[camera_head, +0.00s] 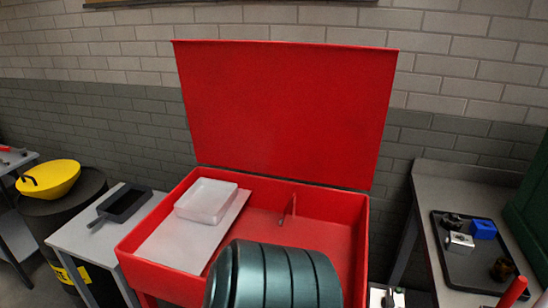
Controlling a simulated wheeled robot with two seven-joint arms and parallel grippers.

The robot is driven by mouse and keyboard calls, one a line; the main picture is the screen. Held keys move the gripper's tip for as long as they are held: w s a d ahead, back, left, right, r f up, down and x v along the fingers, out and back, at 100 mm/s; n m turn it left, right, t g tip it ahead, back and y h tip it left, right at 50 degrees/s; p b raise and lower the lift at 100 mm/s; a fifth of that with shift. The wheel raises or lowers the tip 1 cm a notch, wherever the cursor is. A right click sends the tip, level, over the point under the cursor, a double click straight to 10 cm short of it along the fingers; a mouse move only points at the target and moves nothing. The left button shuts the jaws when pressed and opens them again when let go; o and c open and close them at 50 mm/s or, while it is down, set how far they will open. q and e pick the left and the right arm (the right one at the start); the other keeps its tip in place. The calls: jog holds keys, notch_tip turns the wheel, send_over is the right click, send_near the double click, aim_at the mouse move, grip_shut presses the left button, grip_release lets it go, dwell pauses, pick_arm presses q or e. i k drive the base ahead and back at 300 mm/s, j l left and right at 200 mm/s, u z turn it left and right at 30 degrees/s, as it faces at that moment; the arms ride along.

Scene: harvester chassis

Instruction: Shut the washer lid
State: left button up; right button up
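The red washer (146,248) stands in the middle, in front of the brick wall. Its flat red lid (285,115) is open, standing up nearly vertical along the basin's back edge. Inside the basin, a translucent white bin (206,201) sits on a pale grey shelf (180,245) at the left. A small thin spout (288,207) rises near the back middle. A dark teal ribbed cylinder (275,275) hides the front middle of the washer; I cannot tell what it belongs to. Neither of my grippers is in view.
A small grey table (85,237) with a black pan (124,203) stands left of the washer, beside a dark drum with a yellow lid (50,178). At the right, a grey bench (440,186) holds a black tray (457,276) with small parts. The space above the basin looks clear.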

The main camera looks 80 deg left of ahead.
aim_at(307, 111)
jog(key=i, duration=0.35)
jog(key=u, duration=3.05)
